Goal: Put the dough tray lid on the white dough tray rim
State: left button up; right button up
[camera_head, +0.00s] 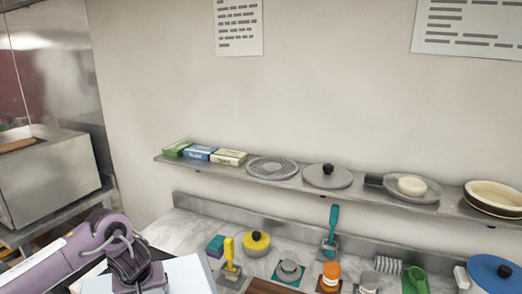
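My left arm comes in at the lower left, and its purple and black gripper (132,266) is at the bottom edge. Its fingertips cannot be made out, so I cannot tell whether it is open or shut. A flat white panel (190,276) shows right beside and behind the gripper, cut off by the bottom edge. It may be the dough tray lid or part of the white dough tray; I cannot tell which, nor whether the gripper touches it. No tray rim can be clearly identified. My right gripper is not in view.
A wall shelf (300,181) holds boxes, a round grate, a knobbed grey lid (327,177), a pan and bowls. On the marble counter (186,228) below stand a yellow-lidded pot (257,243), a teal-handled tool (331,232), an orange jar (330,276) and a blue lid (494,272).

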pick_arm(q)
jog(key=d+r+m, duration=0.1)
jog(key=r, duration=0.1)
jog(key=s+d+r+m+h, duration=0.1)
jog(key=d+r, duration=0.1)
jog(key=d+r+m, duration=0.1)
jog(key=d+r, duration=0.1)
jog(key=shift+s+d+r+m+t, duration=0.2)
jog(key=shift+r+m+t, duration=0.05)
jog(key=shift+m+t, duration=0.05)
jog(key=s+d+m+h, duration=0.35)
jog(key=s+m, duration=0.35)
jog(key=s, duration=0.7)
notch_tip(320, 180, down, 14)
jog(key=b, duration=1.4)
jog(key=shift+d, duration=0.45)
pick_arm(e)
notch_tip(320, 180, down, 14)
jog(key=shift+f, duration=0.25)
pick_arm(q)
jog(key=shift+w+y, duration=0.1)
jog(key=shift+y, duration=0.15)
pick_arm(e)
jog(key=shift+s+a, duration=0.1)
